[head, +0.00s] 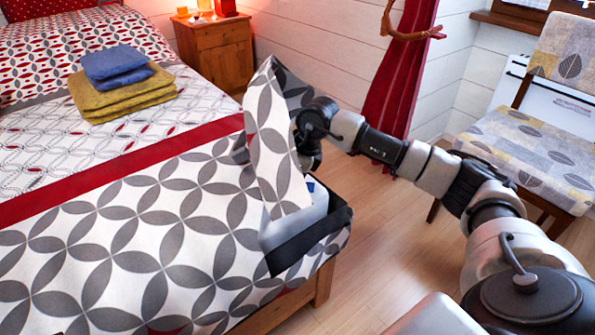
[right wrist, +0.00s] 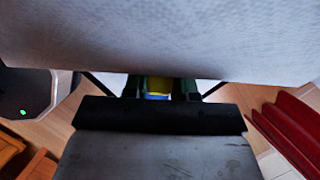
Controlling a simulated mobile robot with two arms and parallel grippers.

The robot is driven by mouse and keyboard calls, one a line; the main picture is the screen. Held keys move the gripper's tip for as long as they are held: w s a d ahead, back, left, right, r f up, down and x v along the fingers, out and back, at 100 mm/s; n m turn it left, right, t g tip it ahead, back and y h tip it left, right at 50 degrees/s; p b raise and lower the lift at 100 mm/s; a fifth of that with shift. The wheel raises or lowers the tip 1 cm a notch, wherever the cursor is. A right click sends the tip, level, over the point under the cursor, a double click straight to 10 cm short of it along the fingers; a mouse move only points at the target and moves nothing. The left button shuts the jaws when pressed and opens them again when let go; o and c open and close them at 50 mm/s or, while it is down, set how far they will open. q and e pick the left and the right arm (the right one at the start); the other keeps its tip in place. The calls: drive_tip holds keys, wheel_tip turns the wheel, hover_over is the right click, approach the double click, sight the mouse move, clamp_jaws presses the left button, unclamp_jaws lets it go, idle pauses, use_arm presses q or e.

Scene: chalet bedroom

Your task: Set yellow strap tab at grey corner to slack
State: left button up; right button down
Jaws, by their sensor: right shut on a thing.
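My right gripper (head: 309,158) is at the near right corner of the bed, beside a raised flap of the patterned cover (head: 268,140). In the right wrist view, the yellow strap tab (right wrist: 157,96) shows between the dark fingers (right wrist: 160,90), which are shut on it. The tab is mostly hidden by the gripper and its setting cannot be read. Below the flap, a pale grey corner (head: 292,226) of the bedding is exposed, with a dark grey strip (head: 315,238) around its base. In the head view the tab is hidden. My left gripper is not in view.
The bed (head: 70,265) fills the left, with folded blue and yellow towels (head: 122,94) on it. A wooden nightstand (head: 215,50) and a red curtain (head: 398,95) stand behind. A patterned chair (head: 525,140) is at right. Wooden floor (head: 375,230) is clear beside the bed.

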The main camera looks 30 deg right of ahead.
drive_tip(key=c, duration=0.9)
unclamp_jaws()
drive_tip(key=shift+r, duration=0.1)
drive_tip(key=shift+s+d+r, duration=0.1)
drive_tip(key=shift+d+r, duration=0.05)
drive_tip(key=shift+r, duration=0.2)
drive_tip(key=p+v, duration=0.3)
drive_tip(key=v, duration=0.8)
drive_tip(key=shift+s+p, duration=0.1)
drive_tip(key=shift+p, duration=0.3)
drive_tip(key=shift+c, duration=0.2)
